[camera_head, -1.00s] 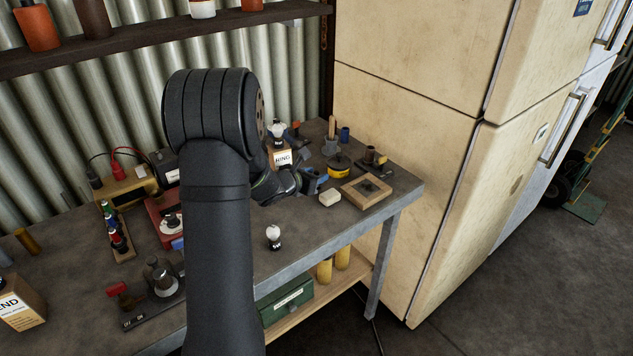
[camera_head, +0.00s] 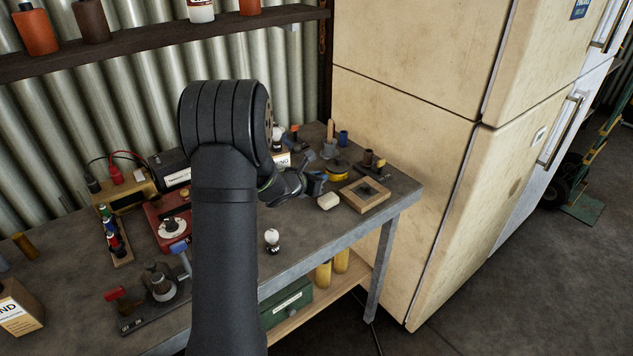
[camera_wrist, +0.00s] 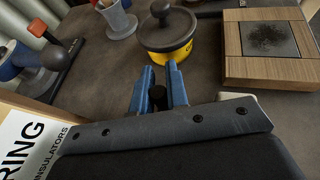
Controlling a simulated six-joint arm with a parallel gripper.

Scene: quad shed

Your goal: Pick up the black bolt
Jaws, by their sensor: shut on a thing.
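My gripper (camera_wrist: 158,85) has blue fingers and is shut on the black bolt (camera_wrist: 158,94), a short dark piece between the fingertips in the wrist view. Only part of the bolt shows; the gripper's body hides the lower part. In the head view my gripper (camera_head: 316,182) is over the right part of the bench, left of the wooden tray. The bolt cannot be made out there. How far it is above the bench top is hard to tell.
A yellow tin with a black knobbed lid (camera_wrist: 168,32) stands just beyond the fingers. A wooden tray with a dark inset (camera_wrist: 232,68) lies to the right. A white block (camera_head: 328,201) is close by. A labelled box (camera_wrist: 22,140) stands at left.

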